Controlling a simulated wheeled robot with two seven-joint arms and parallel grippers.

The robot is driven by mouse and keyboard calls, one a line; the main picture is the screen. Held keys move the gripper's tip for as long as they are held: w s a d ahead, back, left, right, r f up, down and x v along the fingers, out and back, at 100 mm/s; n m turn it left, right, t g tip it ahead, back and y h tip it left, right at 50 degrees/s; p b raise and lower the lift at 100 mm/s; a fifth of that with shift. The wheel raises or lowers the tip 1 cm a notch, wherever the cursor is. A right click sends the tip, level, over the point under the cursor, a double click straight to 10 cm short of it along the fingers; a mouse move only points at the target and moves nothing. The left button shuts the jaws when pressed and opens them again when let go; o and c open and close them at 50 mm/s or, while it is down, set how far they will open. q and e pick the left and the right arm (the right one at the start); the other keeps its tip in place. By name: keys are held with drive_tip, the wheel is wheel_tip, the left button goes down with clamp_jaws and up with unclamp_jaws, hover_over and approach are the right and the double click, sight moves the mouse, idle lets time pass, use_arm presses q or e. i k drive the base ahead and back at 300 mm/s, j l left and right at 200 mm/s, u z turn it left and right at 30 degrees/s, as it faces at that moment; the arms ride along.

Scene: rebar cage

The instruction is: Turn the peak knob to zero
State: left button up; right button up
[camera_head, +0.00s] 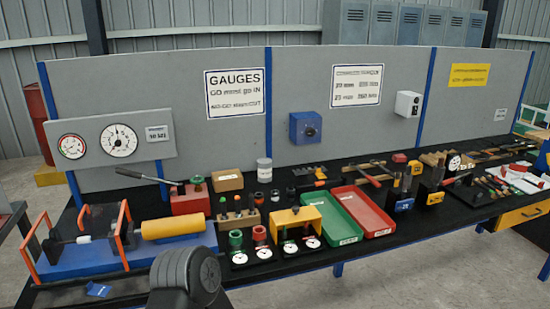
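No part is clearly readable as the peak knob. The markings on all of these are too small to read. Neither of my grippers shows in the head view.
The black bench (300,262) is crowded. A yellow cylinder (173,227) lies in a blue rig below the dials, beside a red hand pump (190,201). Green (328,221) and red (362,212) trays lie mid-bench. A dark ribbed rounded body (184,277) rises at the front left.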

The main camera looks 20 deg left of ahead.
sight(118, 143)
drive_tip(key=u, duration=1.7)
drive_tip(key=i+l, duration=0.15)
drive_tip(key=i, duration=0.2)
drive_tip(key=i+l, duration=0.15)
drive_tip(key=i, duration=0.2)
drive_tip(key=k+j, duration=0.1)
drive_tip(key=j, duration=0.85)
drive_tip(key=k+j, duration=0.15)
drive_tip(key=j, duration=0.35)
